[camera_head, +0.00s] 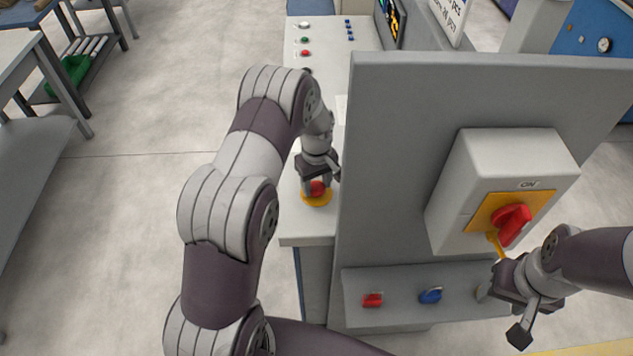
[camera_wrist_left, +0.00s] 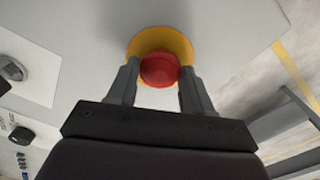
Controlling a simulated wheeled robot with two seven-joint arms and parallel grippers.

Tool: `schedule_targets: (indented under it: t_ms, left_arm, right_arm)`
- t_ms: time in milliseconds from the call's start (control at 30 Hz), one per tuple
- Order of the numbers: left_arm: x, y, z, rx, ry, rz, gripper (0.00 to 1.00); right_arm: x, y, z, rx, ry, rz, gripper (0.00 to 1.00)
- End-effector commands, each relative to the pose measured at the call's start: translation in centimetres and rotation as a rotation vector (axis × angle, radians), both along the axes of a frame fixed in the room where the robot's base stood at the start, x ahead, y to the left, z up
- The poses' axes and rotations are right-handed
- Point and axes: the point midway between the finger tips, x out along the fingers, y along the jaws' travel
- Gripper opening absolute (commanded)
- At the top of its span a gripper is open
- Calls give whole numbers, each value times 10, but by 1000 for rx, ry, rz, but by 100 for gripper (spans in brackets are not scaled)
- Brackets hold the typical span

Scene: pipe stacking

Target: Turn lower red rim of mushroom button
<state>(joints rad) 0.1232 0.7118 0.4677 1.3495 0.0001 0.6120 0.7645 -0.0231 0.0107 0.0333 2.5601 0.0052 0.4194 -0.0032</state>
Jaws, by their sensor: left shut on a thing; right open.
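The red mushroom button (camera_head: 317,188) sits on a yellow round base (camera_head: 318,201) near the front end of the light console top. My left gripper (camera_head: 318,182) reaches down over it from above, shut on the button. In the left wrist view the red button (camera_wrist_left: 159,69) lies between the two fingers of my left gripper (camera_wrist_left: 156,84), with the yellow base (camera_wrist_left: 160,36) behind it. The button's lower rim is partly hidden by the fingers in the head view. My right gripper (camera_head: 501,306) is open and empty, below the switch box.
A grey upright panel (camera_head: 395,150) stands just right of the button. It carries a switch box (camera_head: 500,160) with a red rotary switch (camera_head: 511,222). A ledge below has a red knob (camera_head: 372,300) and a blue knob (camera_head: 430,296).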

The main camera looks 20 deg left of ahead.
Motion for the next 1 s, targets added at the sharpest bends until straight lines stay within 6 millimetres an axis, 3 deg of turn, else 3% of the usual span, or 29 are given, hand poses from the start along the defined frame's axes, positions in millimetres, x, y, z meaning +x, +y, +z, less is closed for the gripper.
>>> schedule_targets:
  t_ms: [600,1000]
  left_arm:
    - [0,0,-2,1,1,-403,20]
    - [0,0,-1,1,2,-548,20]
  right_arm:
    - [0,0,-11,0,0,0,55]
    - [0,0,-13,0,0,0,55]
